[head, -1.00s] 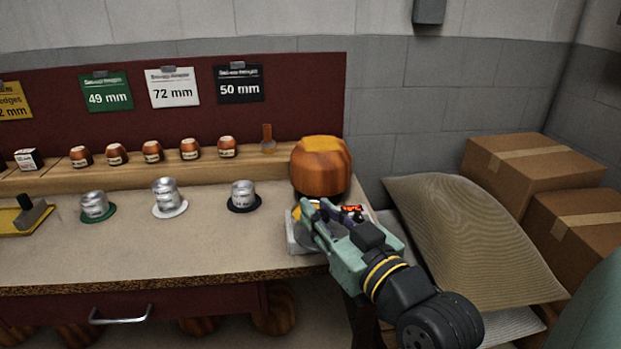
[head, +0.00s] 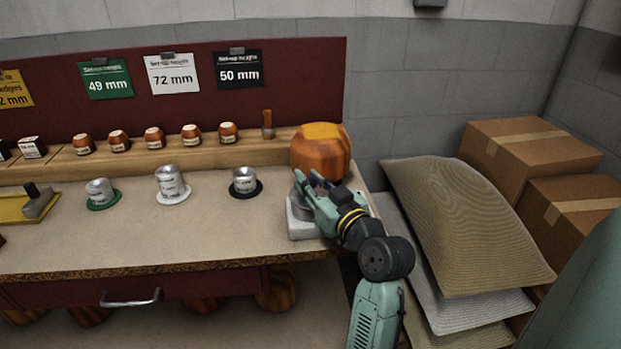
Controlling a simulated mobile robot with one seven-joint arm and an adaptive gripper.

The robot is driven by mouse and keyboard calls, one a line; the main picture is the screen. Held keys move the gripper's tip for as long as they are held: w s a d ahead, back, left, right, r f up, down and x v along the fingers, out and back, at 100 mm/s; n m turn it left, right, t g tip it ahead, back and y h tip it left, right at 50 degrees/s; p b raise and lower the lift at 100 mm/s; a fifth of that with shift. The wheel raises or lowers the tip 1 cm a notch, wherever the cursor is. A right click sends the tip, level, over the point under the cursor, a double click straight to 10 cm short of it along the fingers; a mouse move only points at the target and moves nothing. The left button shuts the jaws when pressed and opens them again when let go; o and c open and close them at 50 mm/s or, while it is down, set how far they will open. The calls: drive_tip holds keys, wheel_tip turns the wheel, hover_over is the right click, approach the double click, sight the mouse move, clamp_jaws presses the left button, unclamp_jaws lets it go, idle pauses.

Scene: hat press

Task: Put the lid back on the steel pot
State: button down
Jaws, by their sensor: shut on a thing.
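The steel pot (head: 299,212) stands on a pale square base (head: 302,230) at the right end of the bench, partly hidden by my gripper. My gripper (head: 313,181) is right over the pot, reaching in from the lower right. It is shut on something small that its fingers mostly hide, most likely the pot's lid. I cannot tell whether the held thing touches the pot's rim.
A large wooden hat block (head: 321,151) stands just behind the gripper. Several steel cups, one on a black disc (head: 244,182), stand to the left on the bench (head: 180,235). Sacks (head: 465,225) and cardboard boxes (head: 530,150) fill the right side.

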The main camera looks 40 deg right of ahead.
drive_tip(key=shift+f+b, duration=0.55)
drive_tip(key=shift+b, duration=0.15)
drive_tip(key=c, duration=1.4)
unclamp_jaws()
drive_tip(key=shift+r, duration=0.1)
drive_tip(key=shift+c, duration=0.2)
drive_tip(key=shift+r+p, duration=0.5)
drive_tip(key=shift+p, duration=0.15)
drive_tip(key=s+a+b, duration=0.2)
drive_tip(key=s+b, duration=0.1)
drive_tip(key=s, duration=0.9)
